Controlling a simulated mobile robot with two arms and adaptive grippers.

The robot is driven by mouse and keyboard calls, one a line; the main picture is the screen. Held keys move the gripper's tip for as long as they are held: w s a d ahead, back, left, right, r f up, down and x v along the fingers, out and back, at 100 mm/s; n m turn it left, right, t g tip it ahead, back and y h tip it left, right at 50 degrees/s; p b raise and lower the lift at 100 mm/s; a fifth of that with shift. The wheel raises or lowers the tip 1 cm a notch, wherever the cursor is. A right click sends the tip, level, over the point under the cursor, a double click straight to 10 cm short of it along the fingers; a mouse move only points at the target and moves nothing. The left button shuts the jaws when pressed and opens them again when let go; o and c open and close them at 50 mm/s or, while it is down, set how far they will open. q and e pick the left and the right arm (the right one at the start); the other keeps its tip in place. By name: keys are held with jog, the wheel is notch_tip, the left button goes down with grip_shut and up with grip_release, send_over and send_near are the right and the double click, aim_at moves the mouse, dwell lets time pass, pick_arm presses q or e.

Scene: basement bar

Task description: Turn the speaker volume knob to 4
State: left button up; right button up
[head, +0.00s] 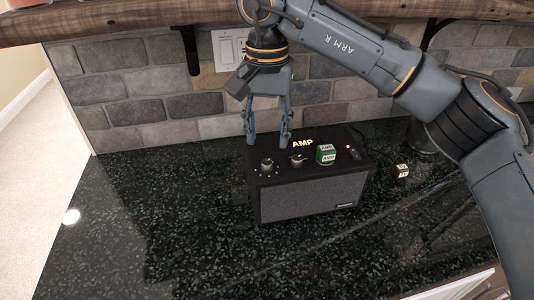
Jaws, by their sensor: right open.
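The speaker (308,195) is a black box marked "AMP" with a grey grille, standing on the dark counter. On its sloped top are a left knob (267,164) and a middle knob (297,160). The knob markings are too small to read. My right gripper (267,142) is open and points down above the rear left of the speaker, just behind the left knob. It holds nothing. My left gripper is not in view.
The speckled dark counter (150,230) is clear to the left and in front. A stone wall (190,105) with a switch plate (230,48) rises behind, under a wooden shelf (130,20). A small block (402,171) lies right of the speaker.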

aim_at(267, 162)
notch_tip(267, 162, down, 6)
jog(key=shift+p, duration=0.4)
jog(key=shift+c, duration=0.4)
grip_shut()
